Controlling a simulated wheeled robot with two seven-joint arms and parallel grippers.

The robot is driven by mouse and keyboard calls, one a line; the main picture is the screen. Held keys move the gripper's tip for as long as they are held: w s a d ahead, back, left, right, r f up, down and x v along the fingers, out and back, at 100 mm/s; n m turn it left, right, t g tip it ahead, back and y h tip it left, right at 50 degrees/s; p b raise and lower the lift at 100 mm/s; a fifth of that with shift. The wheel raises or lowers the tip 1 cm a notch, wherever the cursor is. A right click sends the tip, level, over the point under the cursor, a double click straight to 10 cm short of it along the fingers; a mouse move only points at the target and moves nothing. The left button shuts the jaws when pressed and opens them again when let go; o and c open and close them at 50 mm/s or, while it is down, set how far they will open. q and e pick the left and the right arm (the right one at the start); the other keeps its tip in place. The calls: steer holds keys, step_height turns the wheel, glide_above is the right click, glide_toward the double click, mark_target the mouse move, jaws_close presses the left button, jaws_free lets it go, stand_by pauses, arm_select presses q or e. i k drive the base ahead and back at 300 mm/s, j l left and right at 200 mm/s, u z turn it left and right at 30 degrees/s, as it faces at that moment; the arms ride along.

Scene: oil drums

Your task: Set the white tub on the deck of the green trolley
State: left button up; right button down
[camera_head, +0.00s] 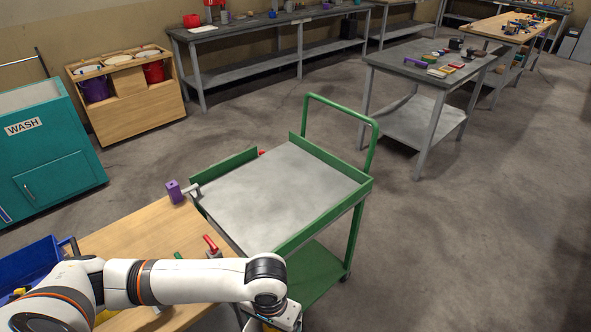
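The green trolley (321,214) stands in the middle, beyond and to the right of the wooden bench. Its grey top deck (280,190) has green side rails and is bare. A green push handle rises at its far right. My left arm reaches in from the lower left across the bench. The hand of my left gripper (284,318) is at the bottom edge, in front of the trolley's near side; its fingers are cut off or hidden. I cannot make out the white tub. My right gripper is not in view.
The wooden bench (125,238) holds a purple block (175,191), a red-handled clamp (211,244) and a blue bin (30,267). A teal wash cabinet (50,160) stands left. A grey table (430,62) with tools stands behind right. The floor right of the trolley is clear.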

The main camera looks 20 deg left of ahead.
mark_target(287, 198)
steer(key=i+u, duration=0.15)
steer(key=i, duration=0.4)
steer(key=i+l+u, duration=0.1)
steer(key=i, duration=0.4)
steer(key=i+l+u, duration=0.15)
steer(key=i, duration=0.4)
steer(key=l+u, duration=0.1)
steer(key=u, duration=0.65)
